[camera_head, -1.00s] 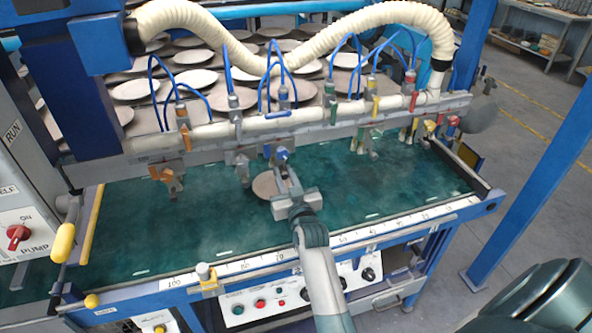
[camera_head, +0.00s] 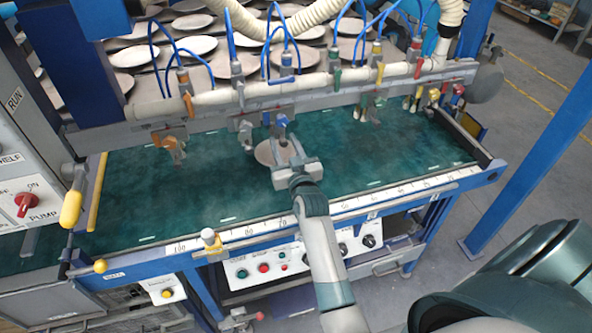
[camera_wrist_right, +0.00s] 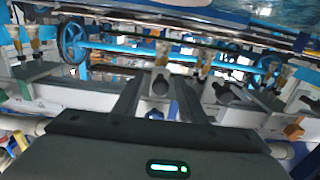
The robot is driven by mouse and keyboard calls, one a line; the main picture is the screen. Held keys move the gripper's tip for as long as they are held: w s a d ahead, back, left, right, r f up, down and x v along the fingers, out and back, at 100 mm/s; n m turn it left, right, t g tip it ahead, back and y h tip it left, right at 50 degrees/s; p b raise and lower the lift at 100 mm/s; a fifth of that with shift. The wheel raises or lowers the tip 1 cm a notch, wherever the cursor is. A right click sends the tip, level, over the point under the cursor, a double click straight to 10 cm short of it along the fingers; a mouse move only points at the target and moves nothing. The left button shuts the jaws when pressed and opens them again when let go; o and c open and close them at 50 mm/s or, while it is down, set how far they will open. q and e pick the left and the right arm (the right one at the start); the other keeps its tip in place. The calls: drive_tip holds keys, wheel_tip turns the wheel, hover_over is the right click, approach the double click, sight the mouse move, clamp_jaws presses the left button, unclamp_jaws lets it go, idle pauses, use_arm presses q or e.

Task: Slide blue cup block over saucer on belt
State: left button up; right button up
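The blue cup block (camera_head: 282,121) hangs from the rail in the middle of the head view, with its lower part hidden by my gripper. The round beige saucer (camera_head: 265,153) lies on the green belt (camera_head: 210,190) just below and left of it, partly covered by the gripper. My right gripper (camera_head: 285,145) reaches over the saucer's right side toward the block. In the right wrist view its fingers (camera_wrist_right: 158,88) stand apart, with a grey fitting between them; contact cannot be made out. My left gripper is not in view.
Other cup blocks hang along the rail, including an orange one (camera_head: 173,145) at left and yellow and red ones at right. A numbered scale (camera_head: 380,193) runs along the front edge. Much of the belt is clear.

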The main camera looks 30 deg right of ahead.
drive_tip(key=shift+s+a+r, duration=0.1)
drive_tip(key=shift+s+a, duration=0.1)
drive_tip(key=shift+s, duration=0.25)
drive_tip(key=p+v, duration=0.6)
drive_tip(key=v, duration=0.9)
drive_tip(key=shift+s, duration=0.35)
